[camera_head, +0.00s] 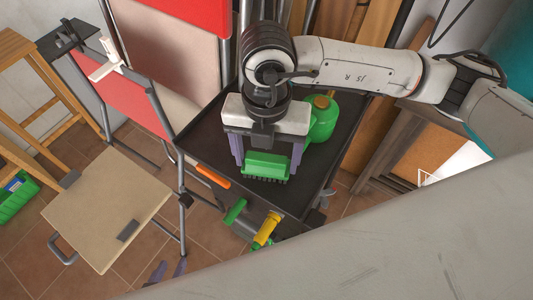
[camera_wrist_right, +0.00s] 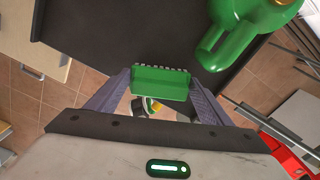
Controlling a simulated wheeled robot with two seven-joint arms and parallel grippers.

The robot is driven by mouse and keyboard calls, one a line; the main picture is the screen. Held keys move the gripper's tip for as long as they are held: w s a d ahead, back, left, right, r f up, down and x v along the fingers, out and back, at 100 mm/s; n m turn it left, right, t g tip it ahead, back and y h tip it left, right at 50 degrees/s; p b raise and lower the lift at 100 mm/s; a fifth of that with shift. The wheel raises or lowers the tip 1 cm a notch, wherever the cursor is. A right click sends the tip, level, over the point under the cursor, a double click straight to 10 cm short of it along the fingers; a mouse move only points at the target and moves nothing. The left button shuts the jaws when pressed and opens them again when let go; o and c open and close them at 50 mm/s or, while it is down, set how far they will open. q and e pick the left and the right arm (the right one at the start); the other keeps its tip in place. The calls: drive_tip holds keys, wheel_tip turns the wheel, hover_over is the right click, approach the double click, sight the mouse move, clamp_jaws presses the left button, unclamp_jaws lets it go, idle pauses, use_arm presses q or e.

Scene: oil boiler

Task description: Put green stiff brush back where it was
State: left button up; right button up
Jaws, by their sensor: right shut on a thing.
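The green stiff brush (camera_head: 266,166) is a short block with dark bristles along its lower edge. My right gripper (camera_head: 267,158) is shut on it, one finger at each end, over the front part of the black tray (camera_head: 215,150). The brush also shows between the fingers in the right wrist view (camera_wrist_right: 160,83), its bristles toward the tray. I cannot tell whether the bristles touch the tray.
A green watering can (camera_head: 320,120) stands on the tray just right of my right gripper. An orange handle (camera_head: 213,176), a green handle (camera_head: 235,211) and a yellow handle (camera_head: 267,230) hang at the front edge. A red chair frame and wooden stool stand left.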

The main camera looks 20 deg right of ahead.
sight(267, 155)
drive_tip(key=shift+f, duration=0.1)
drive_tip(key=o, duration=1)
wheel_tip(267, 155, up, 12)
drive_tip(key=shift+b, duration=0.4)
